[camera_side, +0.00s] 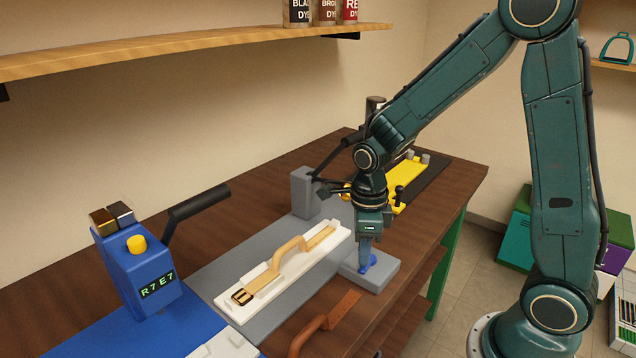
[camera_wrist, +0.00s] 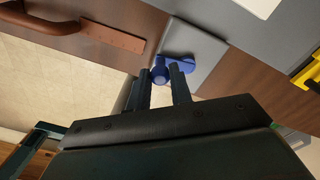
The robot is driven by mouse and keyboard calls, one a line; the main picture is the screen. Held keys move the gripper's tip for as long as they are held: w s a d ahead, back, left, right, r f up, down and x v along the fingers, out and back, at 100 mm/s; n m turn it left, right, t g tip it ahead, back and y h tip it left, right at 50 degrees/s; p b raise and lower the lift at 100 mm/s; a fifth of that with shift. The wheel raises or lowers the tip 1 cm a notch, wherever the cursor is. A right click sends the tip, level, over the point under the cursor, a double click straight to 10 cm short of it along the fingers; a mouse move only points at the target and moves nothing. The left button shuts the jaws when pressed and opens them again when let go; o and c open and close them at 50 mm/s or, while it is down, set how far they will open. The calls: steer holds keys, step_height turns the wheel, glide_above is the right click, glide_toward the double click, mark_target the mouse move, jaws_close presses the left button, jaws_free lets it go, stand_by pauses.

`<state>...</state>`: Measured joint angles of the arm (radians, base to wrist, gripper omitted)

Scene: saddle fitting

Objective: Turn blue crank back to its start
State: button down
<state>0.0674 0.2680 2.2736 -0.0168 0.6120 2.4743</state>
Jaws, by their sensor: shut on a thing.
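The blue crank (camera_side: 367,267) sits on a grey block (camera_side: 384,272) near the front edge of the bench. In the wrist view the crank (camera_wrist: 161,74) shows a round knob, with its dark blue arm running up and right over the grey plate (camera_wrist: 200,45). My gripper (camera_side: 365,257) reaches down from above onto the crank. In the wrist view my gripper (camera_wrist: 160,76) has one finger on each side of the knob and is shut on it. The fingers hide part of the crank in the side view.
A white fixture (camera_side: 262,284) with a tan strap lies left of the crank. A brown strap (camera_side: 325,322) lies in front. A blue machine (camera_side: 140,270) with a black lever and a display reading "R7 E7" stands left. A yellow fixture (camera_side: 408,180) is behind my gripper.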

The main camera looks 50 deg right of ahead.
steer(key=shift+w+m, duration=0.35)
steer(key=shift+m, duration=0.45)
steer(key=c, duration=1.3)
jaws_free()
steer(key=shift+o, duration=0.2)
steer(key=shift+r, duration=0.15)
step_height(320, 180, up, 14)
steer(key=shift+f, duration=0.25)
steer(key=shift+d, duration=0.1)
